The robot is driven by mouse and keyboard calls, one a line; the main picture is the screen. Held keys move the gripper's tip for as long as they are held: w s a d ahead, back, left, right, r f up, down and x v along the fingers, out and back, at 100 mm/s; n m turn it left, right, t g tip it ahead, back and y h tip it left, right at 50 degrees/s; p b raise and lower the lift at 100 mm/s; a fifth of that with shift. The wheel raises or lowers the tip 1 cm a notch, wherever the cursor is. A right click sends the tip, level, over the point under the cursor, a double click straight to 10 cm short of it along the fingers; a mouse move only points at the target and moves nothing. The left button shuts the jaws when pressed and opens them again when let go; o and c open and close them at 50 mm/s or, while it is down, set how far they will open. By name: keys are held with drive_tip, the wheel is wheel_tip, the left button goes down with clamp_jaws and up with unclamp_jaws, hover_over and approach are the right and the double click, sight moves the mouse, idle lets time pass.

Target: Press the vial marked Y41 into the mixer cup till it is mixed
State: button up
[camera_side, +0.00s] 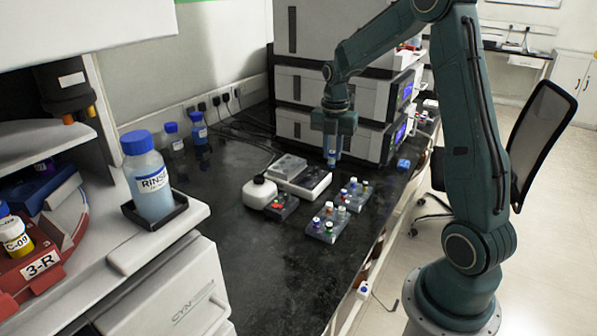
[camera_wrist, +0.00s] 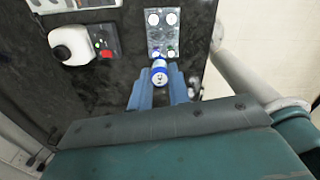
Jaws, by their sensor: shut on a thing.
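My gripper (camera_side: 334,140) hangs over the back part of the dark bench and points down. In the wrist view my gripper (camera_wrist: 161,88) is shut on a vial (camera_wrist: 159,73) with a blue and white top. The mark on its top is too small to read. The held vial (camera_side: 332,158) also shows below the fingers in the side view, above the bench. A white rounded device with a dark round top, which looks like the mixer (camera_side: 259,193), stands to the left and nearer the camera. It also shows at the upper left of the wrist view (camera_wrist: 72,45).
Vial racks (camera_side: 353,194) (camera_side: 326,226) with several coloured caps stand near the bench's right edge. The front of the bench is clear.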

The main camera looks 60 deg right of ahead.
drive_tip(key=w+a+f, duration=0.1)
drive_tip(key=w+f, duration=0.2)
drive_tip(key=w, duration=0.9)
drive_tip(key=w+f, duration=0.3)
drive_tip(key=w, duration=0.9)
drive_tip(key=shift+w+a, duration=0.15)
drive_tip(key=shift+a, duration=0.25)
drive_tip(key=shift+f, duration=0.2)
drive_tip(key=shift+f, duration=1.7)
drive_tip(key=shift+f, duration=1.35)
idle(1.9)
